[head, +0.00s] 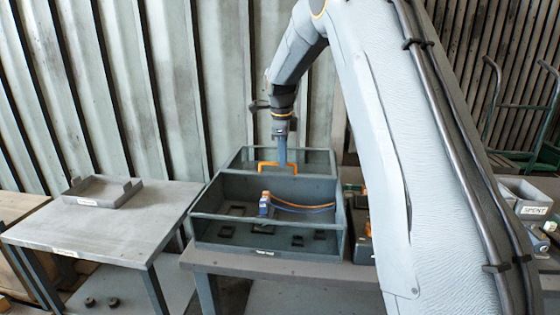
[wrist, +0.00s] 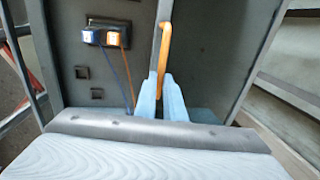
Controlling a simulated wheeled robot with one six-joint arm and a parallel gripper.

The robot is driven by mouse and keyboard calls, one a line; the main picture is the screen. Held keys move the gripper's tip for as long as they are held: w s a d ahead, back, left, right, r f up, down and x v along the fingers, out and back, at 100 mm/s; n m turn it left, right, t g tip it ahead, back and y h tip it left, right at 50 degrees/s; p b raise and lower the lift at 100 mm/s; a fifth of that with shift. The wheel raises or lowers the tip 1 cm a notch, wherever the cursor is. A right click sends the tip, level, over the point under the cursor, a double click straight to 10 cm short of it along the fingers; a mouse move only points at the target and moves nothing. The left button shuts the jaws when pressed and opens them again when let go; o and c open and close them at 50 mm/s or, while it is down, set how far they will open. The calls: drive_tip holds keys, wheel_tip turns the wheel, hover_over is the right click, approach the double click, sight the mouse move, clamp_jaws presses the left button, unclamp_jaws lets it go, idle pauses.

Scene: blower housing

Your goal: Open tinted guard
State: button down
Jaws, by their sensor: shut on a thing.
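The grey blower housing (head: 215,245) stands on a bench. A dark tinted panel, which looks like the guard (head: 240,158), lies across the rear part of its top; it also shows right of the handle in the wrist view (wrist: 212,55). The guard has an orange handle (head: 262,167), which shows edge-on in the wrist view (wrist: 166,45). My gripper (head: 282,161) points down with its pale blue fingers shut on the handle; they also show in the wrist view (wrist: 163,95). The front part of the housing shows its inside. The fingertip contact is partly hidden.
A blue and orange connector (head: 264,204) with wires sits inside the housing. A table with a shallow grey tray (head: 102,191) stands at left. A bin labelled SPENT (head: 533,210) is at right. A corrugated wall rises behind. My arm blocks the right middle.

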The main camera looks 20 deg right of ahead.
drive_tip(key=shift+w, duration=0.1)
drive_tip(key=c, duration=1.8)
unclamp_jaws()
drive_tip(key=shift+c, duration=0.2)
wheel_tip(320, 180, up, 8)
drive_tip(key=s+b, duration=0.1)
drive_tip(key=b, duration=0.1)
drive_tip(key=shift+s+a+f, duration=0.15)
drive_tip(key=shift+s+a, duration=0.05)
drive_tip(key=shift+a, duration=0.05)
